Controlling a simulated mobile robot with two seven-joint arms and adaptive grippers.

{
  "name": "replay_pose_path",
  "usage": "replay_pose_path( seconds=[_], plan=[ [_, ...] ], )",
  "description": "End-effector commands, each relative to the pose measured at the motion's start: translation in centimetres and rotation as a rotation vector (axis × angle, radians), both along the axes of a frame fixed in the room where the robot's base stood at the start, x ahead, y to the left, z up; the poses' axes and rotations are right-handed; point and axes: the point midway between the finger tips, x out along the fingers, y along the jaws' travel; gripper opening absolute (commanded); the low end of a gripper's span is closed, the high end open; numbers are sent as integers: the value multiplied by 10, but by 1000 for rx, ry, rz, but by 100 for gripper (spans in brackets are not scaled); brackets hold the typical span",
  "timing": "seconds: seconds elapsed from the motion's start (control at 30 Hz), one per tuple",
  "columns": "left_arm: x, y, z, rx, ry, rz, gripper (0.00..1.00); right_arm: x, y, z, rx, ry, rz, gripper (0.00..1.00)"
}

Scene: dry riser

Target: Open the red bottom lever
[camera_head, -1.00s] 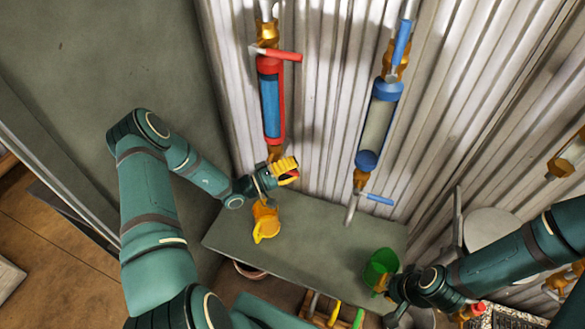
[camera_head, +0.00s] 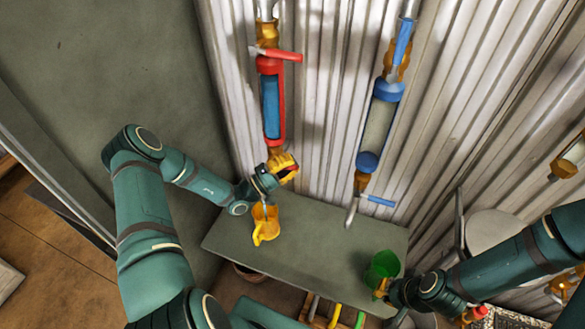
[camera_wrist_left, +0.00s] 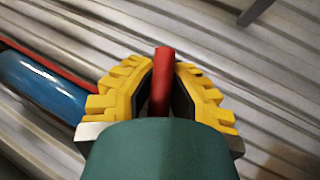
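The red riser tube (camera_head: 271,100) with a blue core hangs on the corrugated wall. The red bottom lever (camera_head: 287,176) is at its lower end, mostly hidden by my left gripper (camera_head: 284,166). In the left wrist view, the red lever (camera_wrist_left: 161,82) stands between the yellow fingers of my left gripper (camera_wrist_left: 162,75). The fingers lean inward and look closed on it from both sides. My right gripper (camera_head: 381,289) is at the lower right, against a green cup (camera_head: 384,265); its fingers are too small and covered to read.
A red top lever (camera_head: 278,54) sits above the red tube. To the right is a blue riser (camera_head: 376,130) with a blue top lever (camera_head: 402,42) and blue bottom lever (camera_head: 381,201).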

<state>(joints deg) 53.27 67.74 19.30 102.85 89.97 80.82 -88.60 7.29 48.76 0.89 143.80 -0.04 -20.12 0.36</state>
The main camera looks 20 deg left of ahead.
Motion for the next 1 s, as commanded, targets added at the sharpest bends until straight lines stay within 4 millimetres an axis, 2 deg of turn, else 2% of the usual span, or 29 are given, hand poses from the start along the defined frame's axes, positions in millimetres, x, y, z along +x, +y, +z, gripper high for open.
replay_pose_path(
  seconds=[0.6,1.0],
  plan=[
    [-2,29,36,-577,-32,4,0,3,0,11,-2,-7,-5,0],
    [-4,47,45,-826,-46,3,0,6,-1,20,-3,-14,-11,0]
  ],
)
